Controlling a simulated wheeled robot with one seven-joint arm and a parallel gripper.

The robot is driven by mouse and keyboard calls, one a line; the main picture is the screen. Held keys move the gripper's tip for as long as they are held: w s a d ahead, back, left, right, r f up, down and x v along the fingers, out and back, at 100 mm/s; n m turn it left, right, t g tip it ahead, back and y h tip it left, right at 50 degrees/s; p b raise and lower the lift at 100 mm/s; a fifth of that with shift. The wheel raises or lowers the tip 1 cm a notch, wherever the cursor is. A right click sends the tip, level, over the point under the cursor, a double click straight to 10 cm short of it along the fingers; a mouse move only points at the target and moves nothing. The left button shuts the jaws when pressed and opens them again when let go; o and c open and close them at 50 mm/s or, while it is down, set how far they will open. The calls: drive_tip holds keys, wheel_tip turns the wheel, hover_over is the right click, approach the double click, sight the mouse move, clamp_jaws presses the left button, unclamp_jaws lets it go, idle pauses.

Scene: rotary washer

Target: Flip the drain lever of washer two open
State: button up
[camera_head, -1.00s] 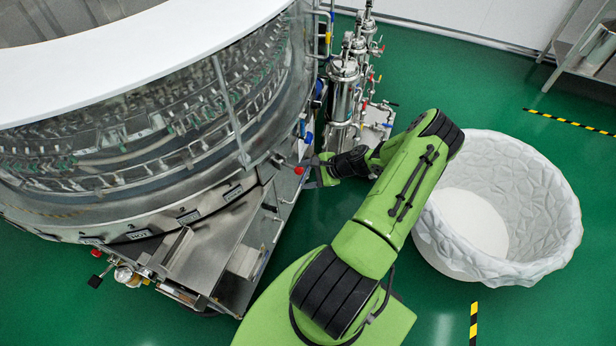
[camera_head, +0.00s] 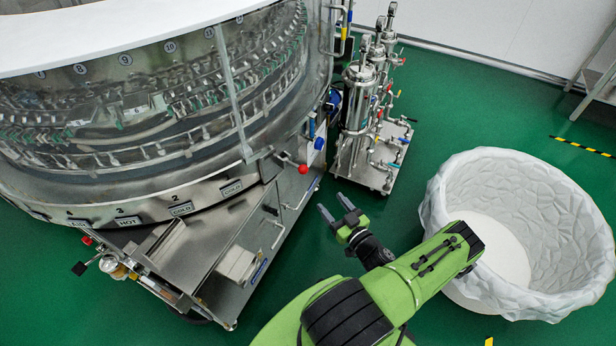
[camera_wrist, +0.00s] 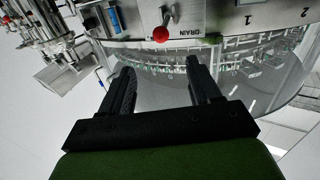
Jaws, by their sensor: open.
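The big round steel washer (camera_head: 150,190) fills the left of the head view. A lever with a red ball knob (camera_head: 303,169) sticks out from its lower right rim. In the wrist view, which looks upside down, the red knob (camera_wrist: 160,34) sits beside a plate marked DRAIN (camera_wrist: 190,34). Plates marked 1 and 2 (camera_wrist: 304,14) are on the same rim. My gripper (camera_head: 336,207) is open and empty, to the right of the knob and apart from it. In the wrist view, the knob shows beyond the gap between my two fingers (camera_wrist: 161,69).
A wheeled cart with steel vessels (camera_head: 358,105) stands behind my gripper. A large white faceted basin (camera_head: 445,195) stands on the right. A steel step platform (camera_head: 215,255) juts from the washer's front.

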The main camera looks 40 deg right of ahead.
sight(306, 173)
drive_tip(key=w+d+b, duration=0.1)
drive_tip(key=w, duration=0.4)
drive_tip(key=w+d+b, duration=0.1)
drive_tip(key=w, duration=0.4)
drive_tip(key=w+d+b, duration=0.1)
drive_tip(key=w, duration=0.3)
drive_tip(key=shift+w+b, duration=0.35)
drive_tip(key=shift+w, duration=0.05)
drive_tip(key=shift+a+r, duration=0.1)
clamp_jaws()
